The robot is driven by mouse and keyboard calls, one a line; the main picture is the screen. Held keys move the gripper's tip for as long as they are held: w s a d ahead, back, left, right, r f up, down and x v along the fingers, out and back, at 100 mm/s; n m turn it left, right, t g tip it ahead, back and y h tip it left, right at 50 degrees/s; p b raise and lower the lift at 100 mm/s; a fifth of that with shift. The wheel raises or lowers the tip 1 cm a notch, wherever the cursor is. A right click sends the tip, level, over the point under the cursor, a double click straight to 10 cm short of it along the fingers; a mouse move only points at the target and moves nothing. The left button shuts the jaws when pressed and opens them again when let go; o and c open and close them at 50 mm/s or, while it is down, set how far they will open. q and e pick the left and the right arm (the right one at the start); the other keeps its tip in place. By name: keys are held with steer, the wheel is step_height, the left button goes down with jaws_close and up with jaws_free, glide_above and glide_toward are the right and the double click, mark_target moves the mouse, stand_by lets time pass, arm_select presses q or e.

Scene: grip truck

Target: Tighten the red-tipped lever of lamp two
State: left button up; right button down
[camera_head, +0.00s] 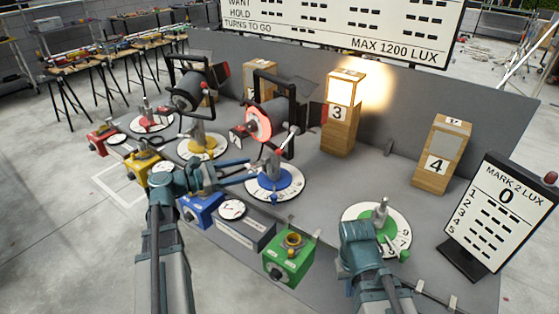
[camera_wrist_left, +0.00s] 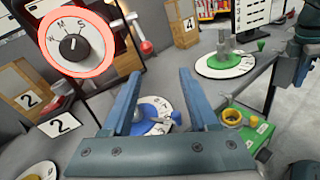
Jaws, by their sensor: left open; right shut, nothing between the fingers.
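The lamp with a glowing red ring (camera_head: 258,123) stands on the blue dial base (camera_head: 275,184). In the left wrist view its face has a black knob (camera_wrist_left: 73,46), and a lever with a red tip (camera_wrist_left: 146,47) sticks out at its right side. Boards marked 2 stand near it. My left gripper (camera_head: 248,169) is open and empty, in front of and below the lamp; its two fingers also frame the blue base in the left wrist view (camera_wrist_left: 158,75). My right gripper (camera_head: 358,232) is beside the green dial base (camera_head: 380,215); its fingertips are hard to make out.
Another lamp (camera_head: 187,90) stands on the yellow base (camera_head: 203,146) to the left. Blue (camera_head: 200,209) and green (camera_head: 289,258) boxes and a grey meter box (camera_head: 246,229) line the front edge. Blocks 3 (camera_head: 340,127) and 4 (camera_head: 437,165) stand behind. A lux board (camera_head: 490,220) is at right.

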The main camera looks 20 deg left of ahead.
mark_target(280, 152)
arm_select(q)
steer(key=shift+n+t, duration=0.5)
steer(key=shift+n, duration=0.1)
steer(key=x, duration=0.4)
steer(key=r+x, duration=0.1)
steer(key=x, duration=0.3)
steer(key=w+a+x, duration=0.1)
steer(key=x, duration=0.3)
steer(key=shift+r, duration=0.15)
jaws_close()
stand_by(0.9)
